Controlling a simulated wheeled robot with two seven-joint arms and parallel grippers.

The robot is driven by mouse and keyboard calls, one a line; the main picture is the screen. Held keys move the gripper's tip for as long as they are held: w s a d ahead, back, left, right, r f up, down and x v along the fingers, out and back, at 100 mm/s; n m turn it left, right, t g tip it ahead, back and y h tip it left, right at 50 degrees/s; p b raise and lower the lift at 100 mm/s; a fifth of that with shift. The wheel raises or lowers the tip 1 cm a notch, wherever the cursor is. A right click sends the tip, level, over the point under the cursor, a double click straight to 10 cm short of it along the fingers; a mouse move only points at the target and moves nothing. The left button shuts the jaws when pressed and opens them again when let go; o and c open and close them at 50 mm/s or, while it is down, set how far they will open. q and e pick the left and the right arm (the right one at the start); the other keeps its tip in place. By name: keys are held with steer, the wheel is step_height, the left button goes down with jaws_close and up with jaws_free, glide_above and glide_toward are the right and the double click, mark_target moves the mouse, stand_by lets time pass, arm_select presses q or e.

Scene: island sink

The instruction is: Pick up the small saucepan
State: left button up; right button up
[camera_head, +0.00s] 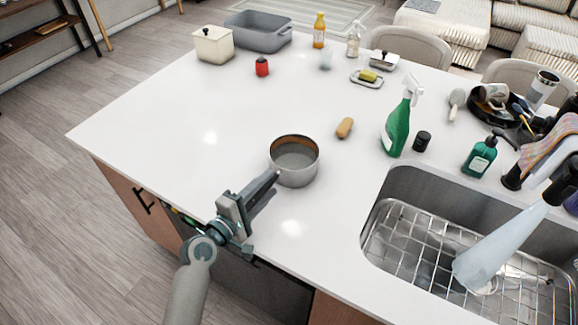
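The small saucepan (297,177) is a grey metal pot with a brownish inner rim. It stands upright on the white island counter, left of the sink. My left gripper (264,190) is at the near left side of the saucepan, low over the counter's front edge, with its fingers pointing at the pot. A grey bar, which looks like the saucepan's handle, runs from the pot into the gripper. The gripper hides much of it, and I cannot tell whether the fingers are closed on it. My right gripper is not in view.
The sink (400,240) with a wire rack and a pale bottle (500,245) lies at the right. The counter's left part (170,125) is clear.

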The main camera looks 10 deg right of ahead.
arm_select(q)
steer(key=shift+c, duration=0.6)
jaws_close()
steer(key=shift+r, duration=0.1)
steer(key=shift+w+r, duration=0.1)
steer(key=shift+r, duration=0.15)
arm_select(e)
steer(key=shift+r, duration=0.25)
